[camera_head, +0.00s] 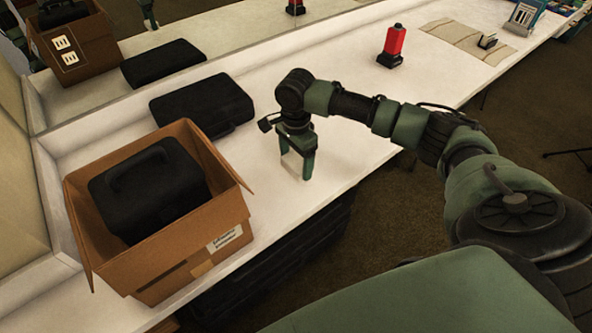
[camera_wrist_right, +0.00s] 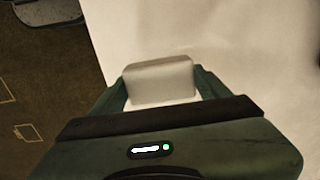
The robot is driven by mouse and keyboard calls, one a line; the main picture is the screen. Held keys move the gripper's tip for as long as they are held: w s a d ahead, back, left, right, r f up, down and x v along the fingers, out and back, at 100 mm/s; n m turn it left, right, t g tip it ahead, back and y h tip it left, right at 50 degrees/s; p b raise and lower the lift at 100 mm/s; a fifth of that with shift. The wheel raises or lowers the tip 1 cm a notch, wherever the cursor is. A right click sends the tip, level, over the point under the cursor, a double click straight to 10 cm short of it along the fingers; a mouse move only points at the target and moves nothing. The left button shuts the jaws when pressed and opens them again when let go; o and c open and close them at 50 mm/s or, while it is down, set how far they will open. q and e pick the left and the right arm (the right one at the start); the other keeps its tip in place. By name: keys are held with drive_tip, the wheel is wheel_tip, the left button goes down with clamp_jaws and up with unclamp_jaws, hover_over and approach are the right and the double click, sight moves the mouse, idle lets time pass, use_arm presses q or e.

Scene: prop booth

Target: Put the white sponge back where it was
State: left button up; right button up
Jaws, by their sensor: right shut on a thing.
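The white sponge (camera_wrist_right: 160,82) is a pale block between the two fingers of my right gripper in the right wrist view. In the head view the right gripper (camera_head: 298,168) points down at the white counter, right of the cardboard box, and is shut on the sponge (camera_head: 292,164). The sponge is low over the counter near its front edge; I cannot tell whether it touches the surface. The fingers partly hide it in the head view. My left gripper is not in view.
An open cardboard box (camera_head: 177,275) with a black case (camera_head: 150,190) inside stands at the left. Another black case (camera_head: 203,104) lies behind it. A red and black object (camera_head: 391,46) stands farther right. The counter (camera_head: 335,155) around the gripper is clear; a mirror runs along the back.

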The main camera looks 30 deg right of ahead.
sight(296, 172)
drive_tip(key=shift+f, duration=2.35)
drive_tip(key=o, duration=1.2)
wheel_tip(296, 172, up, 12)
drive_tip(key=shift+r+b, duration=0.1)
drive_tip(key=shift+b, duration=0.3)
